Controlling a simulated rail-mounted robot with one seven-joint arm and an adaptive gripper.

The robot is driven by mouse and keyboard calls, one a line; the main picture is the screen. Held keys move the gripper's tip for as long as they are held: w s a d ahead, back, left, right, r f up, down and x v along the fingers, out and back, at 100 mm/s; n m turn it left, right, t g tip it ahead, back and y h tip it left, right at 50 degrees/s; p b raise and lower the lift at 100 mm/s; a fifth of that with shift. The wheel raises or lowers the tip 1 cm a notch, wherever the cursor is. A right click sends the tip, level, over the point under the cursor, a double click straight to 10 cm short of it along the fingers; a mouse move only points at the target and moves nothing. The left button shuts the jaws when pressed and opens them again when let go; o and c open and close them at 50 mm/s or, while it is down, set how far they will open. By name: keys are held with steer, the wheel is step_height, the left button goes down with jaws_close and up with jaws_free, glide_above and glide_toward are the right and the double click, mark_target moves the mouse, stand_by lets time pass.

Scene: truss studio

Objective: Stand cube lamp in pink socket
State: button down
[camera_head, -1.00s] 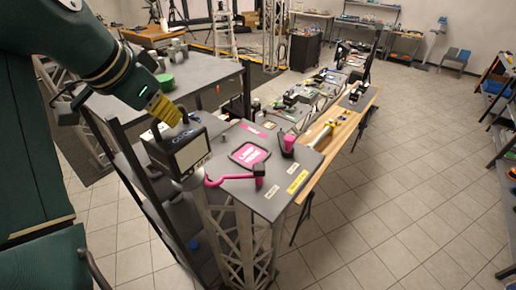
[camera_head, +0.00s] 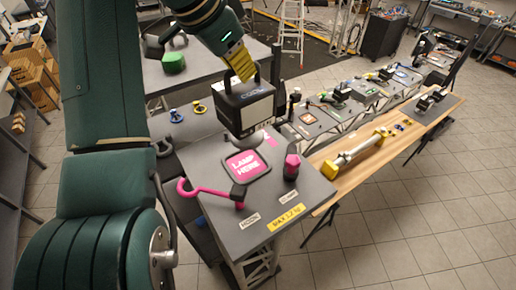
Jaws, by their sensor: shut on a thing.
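The cube lamp (camera_head: 245,108) is a black box with a pale front panel and a handle on top. My gripper (camera_head: 246,76), with yellow fingers, is shut on the lamp's handle from above. The lamp looks upright and hangs over the back part of the grey table top. The pink socket (camera_head: 247,164) is a pink square marked "LAMP HERE" with a dark rim. It lies flat and empty, in front of and below the lamp in the picture. The lamp hides the table behind it; its height above the top is hard to tell.
A pink hook (camera_head: 212,191) lies left of the socket and a pink upright piece (camera_head: 291,164) stands to its right. A yellow label (camera_head: 286,217) marks the front edge. A wooden bench (camera_head: 370,150) with a yellow-ended tube adjoins on the right.

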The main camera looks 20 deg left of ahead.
mark_target(239, 90)
step_height(239, 90, down, 5)
steer(key=shift+s+a, duration=0.1)
steer(key=shift+s, duration=0.05)
steer(key=shift+f, duration=2.3)
steer(key=c, duration=1.6)
jaws_free()
steer(key=shift+f, duration=0.2)
steer(key=shift+c, duration=0.2)
steer(key=o, duration=0.4)
steer(key=shift+r, duration=0.15)
steer(key=v, duration=1.1)
steer(key=shift+s+r, duration=0.15)
steer(key=shift+r, duration=0.25)
